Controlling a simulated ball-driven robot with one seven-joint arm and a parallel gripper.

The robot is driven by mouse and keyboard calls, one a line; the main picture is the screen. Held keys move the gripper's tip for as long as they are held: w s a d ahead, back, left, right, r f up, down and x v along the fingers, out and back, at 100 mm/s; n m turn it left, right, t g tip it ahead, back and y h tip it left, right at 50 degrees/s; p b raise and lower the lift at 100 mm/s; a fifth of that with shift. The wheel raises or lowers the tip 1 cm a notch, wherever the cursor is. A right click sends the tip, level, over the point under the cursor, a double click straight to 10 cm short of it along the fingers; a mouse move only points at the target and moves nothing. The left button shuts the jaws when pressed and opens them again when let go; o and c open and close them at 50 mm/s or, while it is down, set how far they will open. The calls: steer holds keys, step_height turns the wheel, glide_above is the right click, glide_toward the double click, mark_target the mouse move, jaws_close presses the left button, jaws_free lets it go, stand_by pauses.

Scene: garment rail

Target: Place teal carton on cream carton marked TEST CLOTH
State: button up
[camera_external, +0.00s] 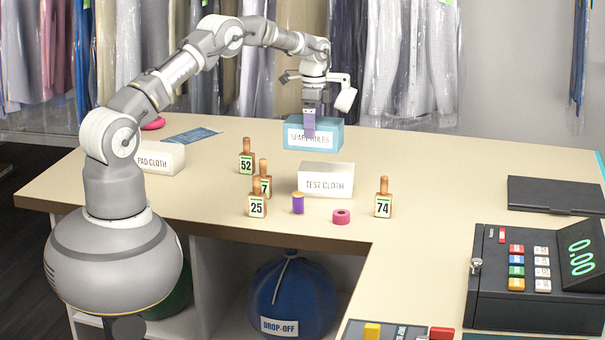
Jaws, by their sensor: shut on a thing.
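The teal carton (330,137), with a white label partly covered by a finger, is behind the cream carton. My gripper (309,130) is shut on it from above, one purple finger showing down its front face. The teal carton looks level; I cannot tell for sure whether it is clear of the counter. The cream carton marked TEST CLOTH (325,185) stands on the counter, nearer the camera, its pale top bare. The two cartons look apart.
Wooden number tags 52 (247,162), 25 (257,203) and 74 (383,203), a purple thread spool (298,204) and a pink tape roll (341,217) stand around the cream carton. A PAD CLOTH carton (163,158) is left. A cash register (530,280) is right.

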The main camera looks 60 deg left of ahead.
mark_target(314, 145)
step_height(314, 145, down, 7)
steer(key=shift+r+b, duration=0.2)
steer(key=shift+b, duration=0.15)
steer(key=shift+f, duration=0.1)
steer(key=o, duration=0.8)
